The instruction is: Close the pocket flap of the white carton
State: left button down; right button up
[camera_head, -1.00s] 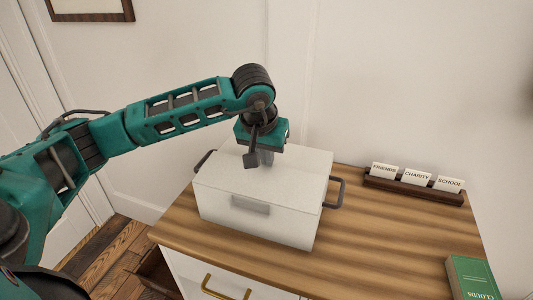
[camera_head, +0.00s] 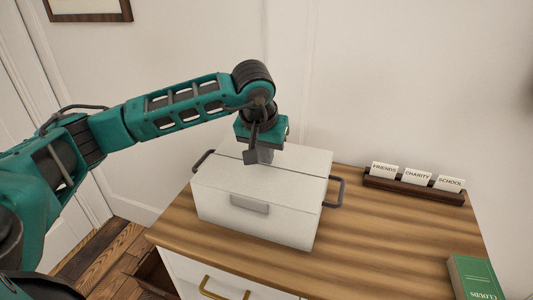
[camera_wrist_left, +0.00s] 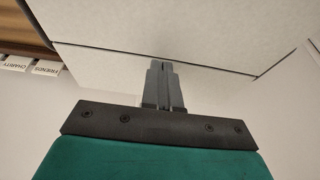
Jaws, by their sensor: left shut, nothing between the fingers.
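The white carton (camera_head: 225,180) sits on the wooden top, with dark handles at both ends and a small rectangular tab (camera_head: 249,204) on its front face. A thin dark seam crosses its top, and the panels on both sides look nearly level. The left gripper (camera_head: 264,158) points down at the top near this seam, shut and empty. In the left wrist view, the shut fingertips (camera_wrist_left: 159,62) are at the seam of the carton top (camera_wrist_left: 185,28); I cannot tell whether they touch it. The right gripper is not in view.
A dark holder (camera_head: 414,188) with cards FRIENDS, CHARITY and SCHOOL stands at the back right. A green book (camera_head: 473,277) lies at the front right. The wooden top (camera_head: 375,235) is clear between them and the carton. A wall stands close behind.

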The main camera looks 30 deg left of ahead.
pick_arm(q)
jog(key=shift+r, duration=0.3)
notch_tip(320, 180, up, 5)
jog(key=p, duration=0.3)
notch_tip(320, 180, up, 8)
send_over(263, 174)
jog(key=shift+r, duration=0.2)
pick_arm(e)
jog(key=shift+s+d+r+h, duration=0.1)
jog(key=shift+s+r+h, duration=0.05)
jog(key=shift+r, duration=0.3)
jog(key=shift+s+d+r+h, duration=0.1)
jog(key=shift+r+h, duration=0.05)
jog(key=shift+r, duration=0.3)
